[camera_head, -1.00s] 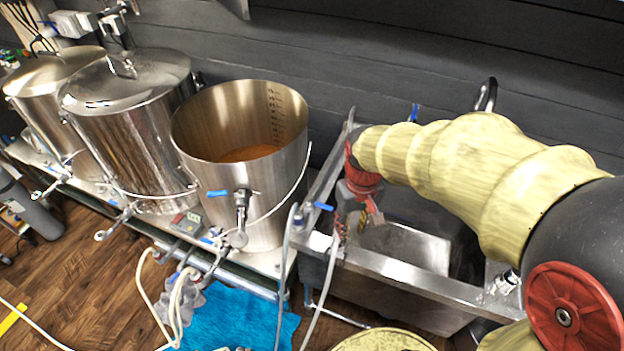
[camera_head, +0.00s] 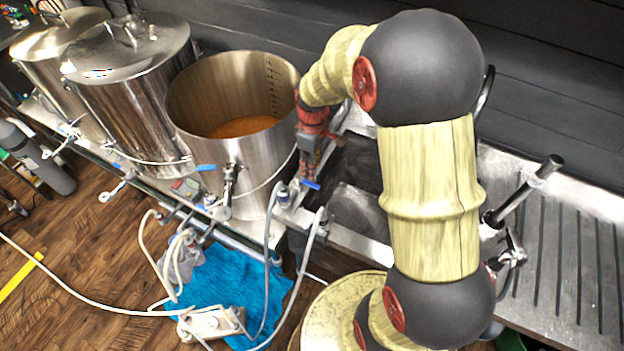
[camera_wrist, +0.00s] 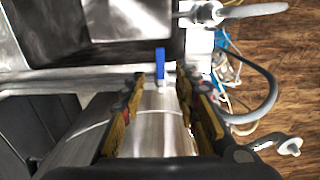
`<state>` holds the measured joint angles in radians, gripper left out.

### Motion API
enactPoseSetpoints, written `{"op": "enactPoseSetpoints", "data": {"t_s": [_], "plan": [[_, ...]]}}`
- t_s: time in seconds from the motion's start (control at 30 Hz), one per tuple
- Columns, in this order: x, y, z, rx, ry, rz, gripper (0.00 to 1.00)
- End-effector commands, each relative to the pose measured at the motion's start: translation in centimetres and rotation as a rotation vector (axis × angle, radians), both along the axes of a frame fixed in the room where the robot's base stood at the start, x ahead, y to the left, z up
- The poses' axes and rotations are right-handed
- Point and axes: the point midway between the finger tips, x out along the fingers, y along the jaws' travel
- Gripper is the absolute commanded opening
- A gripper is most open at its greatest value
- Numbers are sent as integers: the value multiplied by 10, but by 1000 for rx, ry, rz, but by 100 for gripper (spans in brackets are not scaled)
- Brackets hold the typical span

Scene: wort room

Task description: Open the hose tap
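A small blue lever (camera_head: 310,184), seemingly the hose tap's handle, is at the sink's left edge by hose fittings. In the wrist view an upright blue lever (camera_wrist: 160,67) shows just ahead of the gap between my fingers; I take it for the same one. My gripper (camera_wrist: 161,88) is open, with a wide gap between its fingers and nothing held. In the head view my gripper (camera_head: 309,163) is beside the open pot's right side, close above the lever; its fingertips are hard to see there. I cannot tell whether they touch the lever.
The open steel pot (camera_head: 236,98) holds brown liquid and has its own tap with a blue lever (camera_head: 206,168). Pale hoses (camera_head: 268,240) hang in front of the bench. The sink (camera_head: 352,207) lies partly behind my arm. A blue cloth (camera_head: 225,283) lies on the floor.

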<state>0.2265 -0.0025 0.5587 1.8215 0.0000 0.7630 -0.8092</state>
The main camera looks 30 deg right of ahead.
Motion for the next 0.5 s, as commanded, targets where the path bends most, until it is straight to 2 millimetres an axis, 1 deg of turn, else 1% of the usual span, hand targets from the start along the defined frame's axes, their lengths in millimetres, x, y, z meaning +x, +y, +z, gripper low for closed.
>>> {"op": "enactPoseSetpoints", "data": {"t_s": [0.17, 0.3, 0.5], "plan": [[-1, 0, -21, 1, 3, 4, 31], [-2, 0, -44, 2, 5, 4, 31], [-1, 0, -68, 1, 3, 3, 31]]}}
